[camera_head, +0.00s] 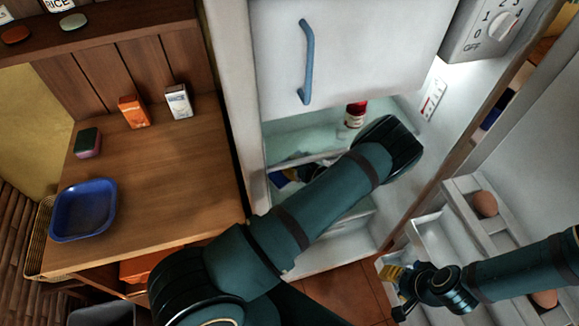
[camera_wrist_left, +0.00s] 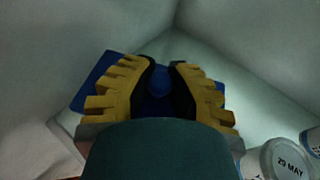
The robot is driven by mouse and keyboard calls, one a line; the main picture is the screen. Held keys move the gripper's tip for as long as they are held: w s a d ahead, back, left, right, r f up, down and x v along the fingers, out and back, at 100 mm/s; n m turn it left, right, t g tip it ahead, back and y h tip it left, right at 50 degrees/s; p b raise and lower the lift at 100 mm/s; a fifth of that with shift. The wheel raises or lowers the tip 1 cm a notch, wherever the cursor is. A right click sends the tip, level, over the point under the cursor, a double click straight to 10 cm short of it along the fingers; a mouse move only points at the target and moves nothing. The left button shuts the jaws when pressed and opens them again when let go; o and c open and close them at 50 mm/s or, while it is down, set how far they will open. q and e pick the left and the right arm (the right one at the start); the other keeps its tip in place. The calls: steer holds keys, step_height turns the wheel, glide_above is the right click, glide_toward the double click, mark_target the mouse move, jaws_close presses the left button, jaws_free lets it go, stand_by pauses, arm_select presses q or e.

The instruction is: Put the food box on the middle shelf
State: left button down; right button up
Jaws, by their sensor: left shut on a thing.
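My left arm reaches into the open fridge, and its gripper (camera_wrist_left: 160,88) has yellow ridged fingers shut on a blue box, likely the food box (camera_wrist_left: 98,75). A blue patch, seemingly the box, shows in the head view (camera_head: 277,180), below a pale glass shelf (camera_head: 300,133). My arm hides most of the left gripper there. I cannot tell whether the box touches a surface, or which shelf is the middle one. My right gripper (camera_head: 396,287) is beside the open fridge door's racks, with no object seen in it; its finger gap is unclear.
A red-capped jar (camera_head: 355,114) stands on the glass shelf. A lidded container (camera_wrist_left: 288,158) is at the wrist view's lower right. Eggs (camera_head: 485,203) sit in the door rack. The wooden counter (camera_head: 190,165) at left holds a blue tray (camera_head: 83,210), cartons and a sponge.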

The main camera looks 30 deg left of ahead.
arm_select(q)
steer(key=shift+f, duration=0.45)
steer(key=shift+f, duration=0.2)
steer(key=c, duration=1)
jaws_free()
steer(key=shift+d, duration=0.1)
steer(key=shift+r, duration=0.1)
steer(key=shift+r, duration=0.2)
steer(key=v, duration=1.2)
steer(key=shift+p, duration=0.45)
steer(key=shift+s, duration=0.1)
